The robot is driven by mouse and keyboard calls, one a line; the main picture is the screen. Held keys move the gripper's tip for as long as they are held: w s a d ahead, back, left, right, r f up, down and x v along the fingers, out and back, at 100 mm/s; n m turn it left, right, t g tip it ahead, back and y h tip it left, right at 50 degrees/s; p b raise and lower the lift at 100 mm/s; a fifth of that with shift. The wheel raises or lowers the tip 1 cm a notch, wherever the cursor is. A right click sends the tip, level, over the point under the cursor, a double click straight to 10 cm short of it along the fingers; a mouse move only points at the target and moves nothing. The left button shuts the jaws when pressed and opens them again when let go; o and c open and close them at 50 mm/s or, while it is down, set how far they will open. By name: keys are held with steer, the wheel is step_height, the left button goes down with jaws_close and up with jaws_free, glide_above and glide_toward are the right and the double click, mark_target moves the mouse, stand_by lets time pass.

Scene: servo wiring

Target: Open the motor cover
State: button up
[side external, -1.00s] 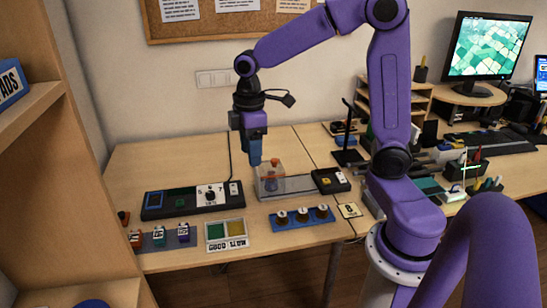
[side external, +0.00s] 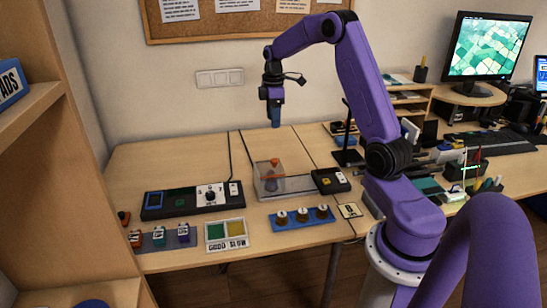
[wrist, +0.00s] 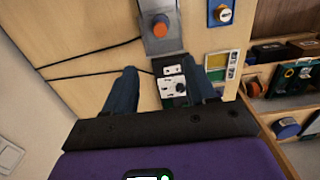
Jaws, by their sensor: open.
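The motor unit is a clear, box-like cover (side external: 262,186) around a part with an orange-red top (side external: 274,162), on a grey base (side external: 298,186) in the middle of the table. The orange top also shows in the wrist view (wrist: 160,27), at the top centre. I cannot tell for sure whether the clear cover is shut or raised. My gripper (side external: 275,123) points down, well above the unit and apart from it. In the wrist view my gripper (wrist: 159,66) has its two blue fingers spread, with nothing between them.
A black control panel with a white dial section (side external: 209,195) lies left of the unit. A small black box (side external: 330,180) is on its right. A blue strip with several round knobs (side external: 302,217) and a green-yellow sign (side external: 226,233) lie in front. Space above the table is clear.

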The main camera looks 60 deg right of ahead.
mark_target(273, 160)
step_height(273, 160, down, 16)
steer(key=shift+r, duration=0.1)
stand_by(0.4)
